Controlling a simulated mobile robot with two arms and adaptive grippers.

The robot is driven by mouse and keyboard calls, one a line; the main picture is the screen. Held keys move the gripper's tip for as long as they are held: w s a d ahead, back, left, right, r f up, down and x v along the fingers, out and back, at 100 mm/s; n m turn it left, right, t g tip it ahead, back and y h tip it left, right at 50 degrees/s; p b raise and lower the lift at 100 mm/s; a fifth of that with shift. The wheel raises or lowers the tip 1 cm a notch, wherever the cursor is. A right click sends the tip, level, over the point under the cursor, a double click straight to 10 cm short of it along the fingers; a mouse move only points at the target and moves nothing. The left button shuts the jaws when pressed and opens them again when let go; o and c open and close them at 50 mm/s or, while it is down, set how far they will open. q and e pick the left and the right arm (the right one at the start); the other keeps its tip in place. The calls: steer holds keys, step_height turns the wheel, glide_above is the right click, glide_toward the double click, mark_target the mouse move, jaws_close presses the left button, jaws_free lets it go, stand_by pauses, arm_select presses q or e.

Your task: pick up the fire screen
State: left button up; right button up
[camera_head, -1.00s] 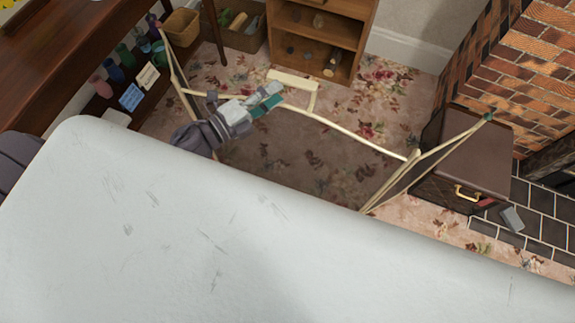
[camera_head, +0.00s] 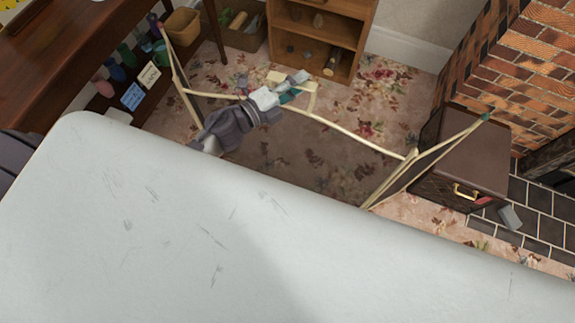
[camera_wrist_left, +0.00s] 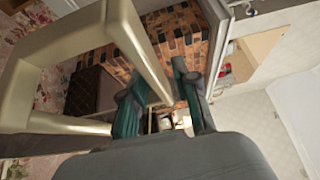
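The fire screen (camera_head: 352,136) stands on the carpet, with a cream-gold frame, dark see-through mesh and side panels angled at both ends. Its raised handle (camera_head: 312,97) is at the middle of the top rail. My left gripper (camera_head: 293,86) is at this handle. In the left wrist view, its teal fingers (camera_wrist_left: 162,92) are apart, and one bar of the handle (camera_wrist_left: 147,55) reaches into the gap between them. I cannot tell whether they touch it. The screen's lower part is hidden behind my white body. My right gripper is not in view.
A brown chest (camera_head: 470,165) with a gold handle stands by the right panel, near the brick fireplace (camera_head: 490,75). A wooden shelf (camera_head: 350,35) is behind the screen. A dark wooden table (camera_head: 80,45) and wicker basket (camera_head: 183,25) are at the left.

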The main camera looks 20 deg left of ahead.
arm_select(q)
jaws_close()
steer(key=shift+w+r, duration=0.1)
steer(key=shift+r, duration=0.1)
steer(key=shift+r+p, duration=0.65)
steer(key=shift+r, duration=1.4)
steer(key=s+d+r+p, duration=0.3)
steer(key=d+r, duration=0.4)
steer(key=d, duration=0.4)
steer(key=shift+s, duration=0.4)
steer(key=shift+d, duration=0.1)
